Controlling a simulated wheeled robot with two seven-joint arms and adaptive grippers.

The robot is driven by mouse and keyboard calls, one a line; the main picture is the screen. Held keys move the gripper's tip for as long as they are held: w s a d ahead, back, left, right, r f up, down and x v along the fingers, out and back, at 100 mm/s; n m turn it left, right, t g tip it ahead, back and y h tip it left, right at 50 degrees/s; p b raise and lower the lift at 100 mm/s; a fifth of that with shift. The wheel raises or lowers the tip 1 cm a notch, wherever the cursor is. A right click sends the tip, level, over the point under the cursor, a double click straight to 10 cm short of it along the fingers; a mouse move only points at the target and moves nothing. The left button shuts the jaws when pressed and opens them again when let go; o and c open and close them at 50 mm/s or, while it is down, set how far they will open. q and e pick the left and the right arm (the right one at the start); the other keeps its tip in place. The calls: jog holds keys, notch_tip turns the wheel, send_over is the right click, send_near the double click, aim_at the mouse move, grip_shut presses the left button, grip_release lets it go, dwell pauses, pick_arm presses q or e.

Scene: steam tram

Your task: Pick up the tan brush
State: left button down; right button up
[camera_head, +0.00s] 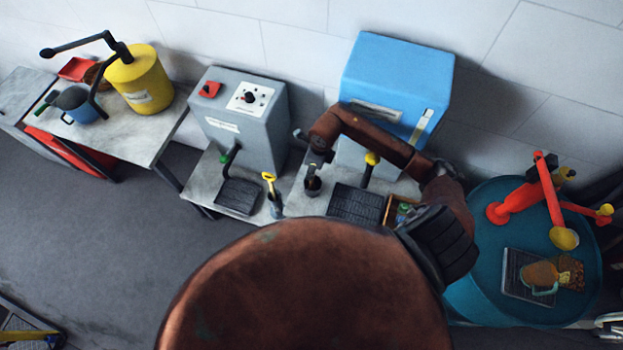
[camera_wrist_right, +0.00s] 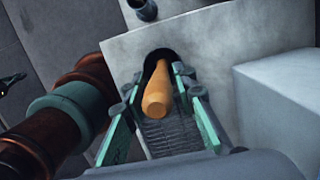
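The tan brush (camera_wrist_right: 157,92) stands in a dark cup, its handle end toward the camera in the right wrist view. In the head view the dark cup (camera_head: 312,187) stands on the grey table in front of the blue machine, and little of the brush shows. My right gripper (camera_wrist_right: 156,74) is directly over the cup, with its green-sided fingers on either side of the handle. The fingers look spread, with a gap beside the handle. In the head view the right gripper (camera_head: 314,157) is just above the cup. My left gripper is not in view.
A blue machine (camera_head: 398,80) and a grey machine (camera_head: 240,120) stand behind the cup. A yellow-handled tool (camera_head: 269,180) stands to its left. A black ribbed mat (camera_head: 356,203) and a small wooden box (camera_head: 398,211) lie to its right. A round teal table (camera_head: 480,300) is at the right.

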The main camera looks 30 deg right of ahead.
grip_shut()
